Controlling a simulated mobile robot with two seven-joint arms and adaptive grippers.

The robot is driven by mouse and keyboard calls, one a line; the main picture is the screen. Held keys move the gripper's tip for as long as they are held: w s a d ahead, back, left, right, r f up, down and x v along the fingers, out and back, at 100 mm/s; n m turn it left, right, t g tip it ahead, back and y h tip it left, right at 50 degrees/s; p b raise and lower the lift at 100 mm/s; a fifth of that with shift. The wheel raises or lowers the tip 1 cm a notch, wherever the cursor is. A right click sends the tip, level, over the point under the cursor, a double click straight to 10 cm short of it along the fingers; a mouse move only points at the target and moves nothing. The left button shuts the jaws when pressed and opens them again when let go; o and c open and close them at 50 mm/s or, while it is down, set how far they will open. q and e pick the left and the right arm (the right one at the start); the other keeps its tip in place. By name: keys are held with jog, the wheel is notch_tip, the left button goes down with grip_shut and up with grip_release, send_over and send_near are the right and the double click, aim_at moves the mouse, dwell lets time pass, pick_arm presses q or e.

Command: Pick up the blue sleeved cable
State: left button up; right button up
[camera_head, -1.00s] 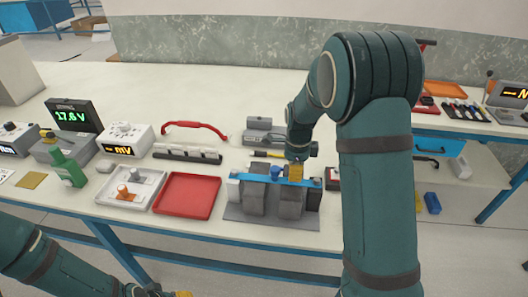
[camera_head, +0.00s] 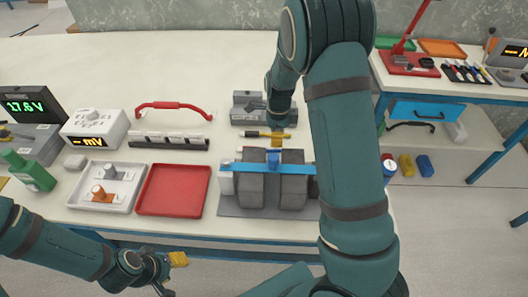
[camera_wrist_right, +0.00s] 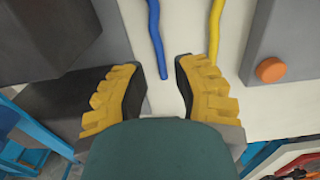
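The blue sleeved cable (camera_wrist_right: 155,38) shows in the right wrist view, lying on the pale tabletop with its near end between my right gripper's fingertips. My right gripper (camera_wrist_right: 158,76) is open, with its yellow-backed fingers apart on either side of that end and no contact visible. In the head view my right gripper (camera_head: 278,139) points down just behind the battery block; I cannot make out the blue cable there. My left gripper (camera_head: 177,260) is low in front of the table, far from the cable; its opening cannot be made out.
A yellow cable (camera_wrist_right: 215,28) lies close to the right of the blue one. The battery block with a blue strap (camera_head: 240,167) stands in front, and a grey device (camera_head: 250,108) behind. A red tray (camera_head: 172,190) and white tray (camera_head: 128,178) lie left. The back left tabletop is clear.

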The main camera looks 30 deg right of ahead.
aim_at(276, 149)
jog(key=shift+s+f+b, duration=0.1)
jog(key=shift+f+b, duration=0.9)
jog(key=shift+f, duration=2.1)
jog(key=shift+r, duration=0.1)
grip_shut()
